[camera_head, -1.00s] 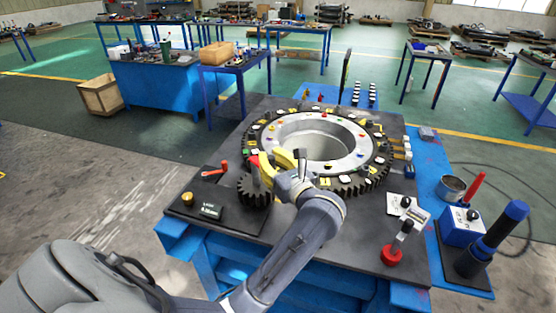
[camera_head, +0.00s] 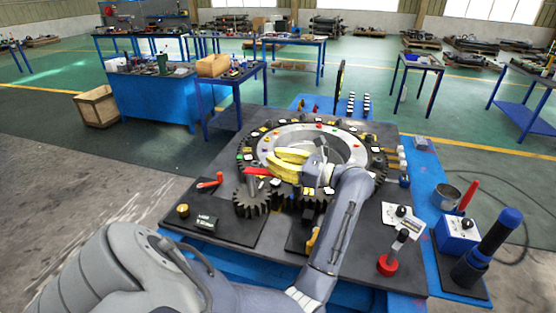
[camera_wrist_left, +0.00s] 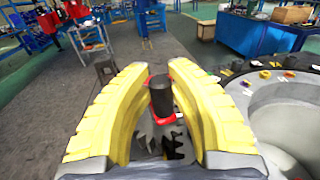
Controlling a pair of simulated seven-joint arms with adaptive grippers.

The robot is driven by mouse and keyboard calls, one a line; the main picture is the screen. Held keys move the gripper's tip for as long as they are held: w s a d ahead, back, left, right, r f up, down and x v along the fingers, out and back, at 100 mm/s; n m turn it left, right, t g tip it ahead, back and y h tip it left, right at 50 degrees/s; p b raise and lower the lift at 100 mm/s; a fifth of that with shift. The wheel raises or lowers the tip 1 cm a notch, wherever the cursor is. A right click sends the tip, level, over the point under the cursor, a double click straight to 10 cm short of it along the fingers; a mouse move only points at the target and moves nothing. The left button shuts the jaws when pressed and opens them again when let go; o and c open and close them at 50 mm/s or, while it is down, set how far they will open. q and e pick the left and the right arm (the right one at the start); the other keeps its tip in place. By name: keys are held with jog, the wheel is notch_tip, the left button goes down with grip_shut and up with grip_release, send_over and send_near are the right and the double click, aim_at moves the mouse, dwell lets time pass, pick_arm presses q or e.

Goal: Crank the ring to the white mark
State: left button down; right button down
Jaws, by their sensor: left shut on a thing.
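The large toothed ring (camera_head: 374,158) lies flat on the dark bench plate, with small coloured tags on its top. Several tags look pale; I cannot tell which is the white mark. A small pinion gear (camera_head: 250,204) meshes at its near left. A red crank arm (camera_head: 257,171) sits above the pinion, with a black upright handle (camera_wrist_left: 160,96) in the left wrist view. My left gripper (camera_head: 278,165) has yellow fingers and is shut on this handle. Its fingers (camera_wrist_left: 162,85) stand on either side of the handle. The handle is hidden in the head view. My right gripper is not visible.
A red-knobbed lever (camera_head: 208,182) and a black display box (camera_head: 206,221) lie left of the pinion.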

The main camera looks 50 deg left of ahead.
pick_arm(q)
jog(key=shift+w+a, duration=0.1)
dwell(0.5)
jog(key=c, duration=1.2)
grip_release()
jog(key=v, duration=0.7)
jog(key=shift+w+d, duration=0.15)
jog(key=shift+d, duration=0.1)
jog(key=shift+r, duration=0.1)
